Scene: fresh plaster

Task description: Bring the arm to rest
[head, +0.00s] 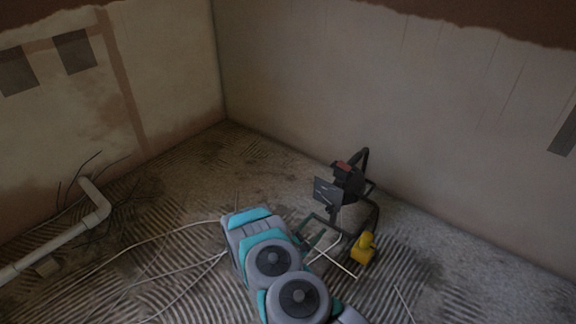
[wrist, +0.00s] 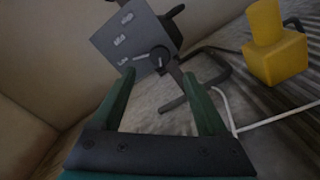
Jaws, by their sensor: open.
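My gripper (wrist: 158,75) is open, with two green fingers spread apart in the wrist view. Nothing is held between them. My teal and grey arm reaches in from the bottom middle of the head view.
A yellow object (head: 362,249) is by the stand's foot and shows in the wrist view (wrist: 276,55). White cables (head: 150,242) run over the ridged floor. A white pipe (head: 58,247) lies at the left. Plastered walls (head: 420,110) meet behind; floor towards the corner is mostly clear.

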